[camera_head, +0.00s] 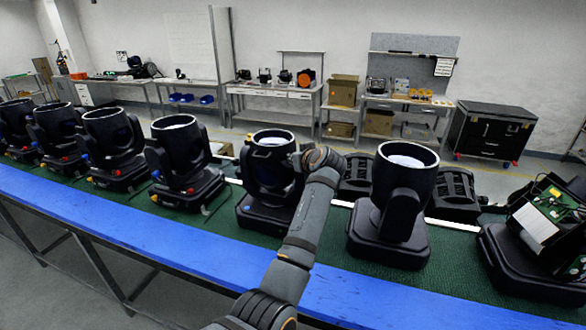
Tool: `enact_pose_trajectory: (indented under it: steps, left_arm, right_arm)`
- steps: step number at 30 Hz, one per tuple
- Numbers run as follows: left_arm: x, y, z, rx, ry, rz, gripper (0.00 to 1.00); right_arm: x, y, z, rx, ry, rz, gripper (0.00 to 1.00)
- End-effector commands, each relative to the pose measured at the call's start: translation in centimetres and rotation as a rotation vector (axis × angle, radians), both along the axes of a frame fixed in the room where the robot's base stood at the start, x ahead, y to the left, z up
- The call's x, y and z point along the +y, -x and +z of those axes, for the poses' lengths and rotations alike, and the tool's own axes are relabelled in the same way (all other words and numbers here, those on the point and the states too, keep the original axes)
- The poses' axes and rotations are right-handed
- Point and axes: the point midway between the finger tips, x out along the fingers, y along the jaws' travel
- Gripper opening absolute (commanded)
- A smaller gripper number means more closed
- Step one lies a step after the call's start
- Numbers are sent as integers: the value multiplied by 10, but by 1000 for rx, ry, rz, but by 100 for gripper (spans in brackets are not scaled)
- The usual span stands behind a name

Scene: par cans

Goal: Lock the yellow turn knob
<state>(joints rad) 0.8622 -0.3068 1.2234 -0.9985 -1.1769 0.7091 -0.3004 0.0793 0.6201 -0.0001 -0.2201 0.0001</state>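A row of black par cans stands on a green-topped bench. One par can (270,172) stands at the middle, and the end of my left arm is at its upper right side. My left arm comes in from the bottom edge. Its fingers are hidden or too small to make out, so I cannot tell whether they touch the can. No yellow knob shows clearly on this can. Small yellow and red knobs show on the par can (112,150) further left, and on the par can (178,155) between them. My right gripper is out of view.
Another par can (398,205) stands right of my arm, and an opened unit with a green circuit board (556,205) is at the far right. A blue bench edge (130,225) runs along the front. Workbenches and a black cabinet (492,130) stand behind.

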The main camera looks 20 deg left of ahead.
Motion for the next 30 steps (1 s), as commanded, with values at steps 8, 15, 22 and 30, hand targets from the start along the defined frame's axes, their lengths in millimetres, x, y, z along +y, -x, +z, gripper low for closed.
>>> enact_pose_trajectory:
  steps: [8, 15, 22, 30]
  left_arm:
    - [-4, -4, -4, 3, 0, 179, 0]
    - [-5, -5, -3, 4, 0, 262, 0]
    - [-5, -5, -3, 6, 2, 291, 0]
    - [-5, -5, -3, 6, 2, 294, 0]
  right_arm:
    - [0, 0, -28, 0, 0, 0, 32]
    - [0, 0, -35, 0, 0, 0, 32]
    - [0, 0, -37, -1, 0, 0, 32]
    - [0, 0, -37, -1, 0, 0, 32]
